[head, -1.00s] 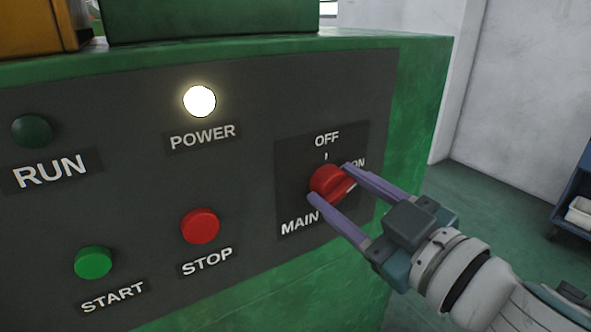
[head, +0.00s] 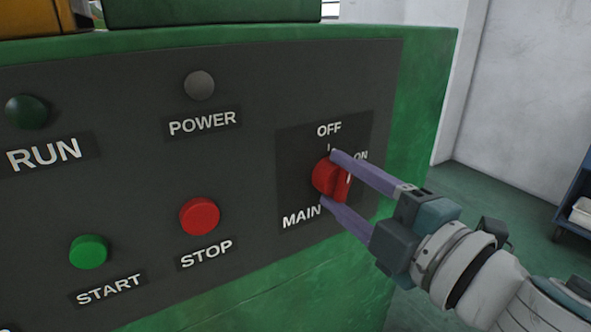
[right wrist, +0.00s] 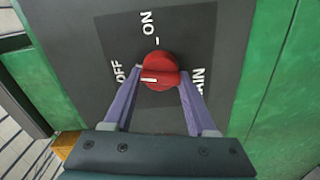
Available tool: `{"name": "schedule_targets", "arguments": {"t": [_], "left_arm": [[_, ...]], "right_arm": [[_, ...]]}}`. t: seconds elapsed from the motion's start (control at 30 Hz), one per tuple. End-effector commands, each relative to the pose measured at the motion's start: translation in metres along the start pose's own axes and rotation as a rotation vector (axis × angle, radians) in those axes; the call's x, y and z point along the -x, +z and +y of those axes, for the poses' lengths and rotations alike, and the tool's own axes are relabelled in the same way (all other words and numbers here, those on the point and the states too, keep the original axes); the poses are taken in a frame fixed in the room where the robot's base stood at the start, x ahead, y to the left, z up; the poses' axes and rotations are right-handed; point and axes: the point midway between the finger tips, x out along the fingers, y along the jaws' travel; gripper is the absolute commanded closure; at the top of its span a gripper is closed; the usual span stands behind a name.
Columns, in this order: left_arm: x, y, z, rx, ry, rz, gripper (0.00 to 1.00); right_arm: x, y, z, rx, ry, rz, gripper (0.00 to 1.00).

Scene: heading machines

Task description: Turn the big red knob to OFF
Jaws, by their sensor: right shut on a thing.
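The big red knob (head: 324,176) sits on a dark MAIN switch plate (head: 290,150) with OFF above it and ON at its upper right. My right gripper (head: 332,178) is shut on the knob, one finger above and one below it. In the right wrist view the knob (right wrist: 161,66) lies between the purple fingertips (right wrist: 160,76), and its white pointer line (right wrist: 149,80) faces the OFF side. In the head view the upper finger hides part of the knob near the OFF tick. My left gripper is not in view.
The POWER lamp (head: 199,86) and RUN lamp (head: 27,112) are dark. A red STOP button (head: 199,216) and a green START button (head: 88,252) are left of the switch. The green machine edge (head: 425,110) and open floor (head: 490,200) lie to the right.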

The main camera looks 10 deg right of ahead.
Motion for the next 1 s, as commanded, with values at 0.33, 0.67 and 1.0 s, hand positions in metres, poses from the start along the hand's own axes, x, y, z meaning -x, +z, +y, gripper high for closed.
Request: {"name": "schedule_targets", "arguments": {"t": [0.33, 0.67, 1.0], "left_arm": [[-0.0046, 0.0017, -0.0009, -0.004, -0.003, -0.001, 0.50], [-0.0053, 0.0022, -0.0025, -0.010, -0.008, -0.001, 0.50], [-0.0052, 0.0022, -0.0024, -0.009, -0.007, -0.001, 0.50]], "right_arm": [[0.0000, -0.0003, -0.0009, 0.173, 0.001, 0.001, 0.99], [0.0000, -0.0002, -0.0006, 0.217, 0.001, 0.001, 0.99], [-0.0001, -0.0002, -0.0005, 0.218, 0.001, 0.001, 0.40]]}}
